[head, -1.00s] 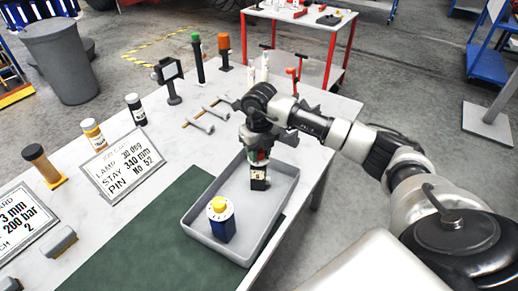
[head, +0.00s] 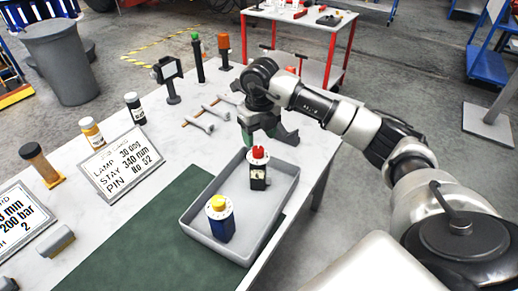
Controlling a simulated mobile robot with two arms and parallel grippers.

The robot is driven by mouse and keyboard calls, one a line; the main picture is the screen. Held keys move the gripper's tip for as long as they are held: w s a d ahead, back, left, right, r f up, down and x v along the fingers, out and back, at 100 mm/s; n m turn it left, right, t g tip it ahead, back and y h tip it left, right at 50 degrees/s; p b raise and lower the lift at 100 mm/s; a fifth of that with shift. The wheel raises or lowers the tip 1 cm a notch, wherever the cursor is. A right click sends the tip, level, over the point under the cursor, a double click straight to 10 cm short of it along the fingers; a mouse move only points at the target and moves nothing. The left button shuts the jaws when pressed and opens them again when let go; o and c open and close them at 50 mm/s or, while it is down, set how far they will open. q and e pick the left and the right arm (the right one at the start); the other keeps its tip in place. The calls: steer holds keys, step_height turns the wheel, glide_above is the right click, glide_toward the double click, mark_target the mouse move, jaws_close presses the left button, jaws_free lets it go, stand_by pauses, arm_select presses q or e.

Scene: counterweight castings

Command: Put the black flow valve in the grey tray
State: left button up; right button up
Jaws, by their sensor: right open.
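The black flow valve (head: 258,172), with a red knob and a pale label, stands upright in the far part of the grey tray (head: 262,241). A blue valve (head: 220,222) with a yellow knob stands in the near part of the same tray, apart from the black one. My right gripper (head: 268,138) is open and empty, above and just behind the black valve, clear of its red knob. My left gripper is not in view.
A green mat (head: 150,240) lies left of the tray. Job cards (head: 122,162), several bottles and dark grey pieces stand along the table's left side. Hammers (head: 200,122), a small stand (head: 170,82) and green and orange-topped items are farther back.

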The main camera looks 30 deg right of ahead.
step_height(320, 180, up, 7)
steer(key=b, duration=0.1)
steer(key=shift+f, duration=0.1)
stand_by(0.6)
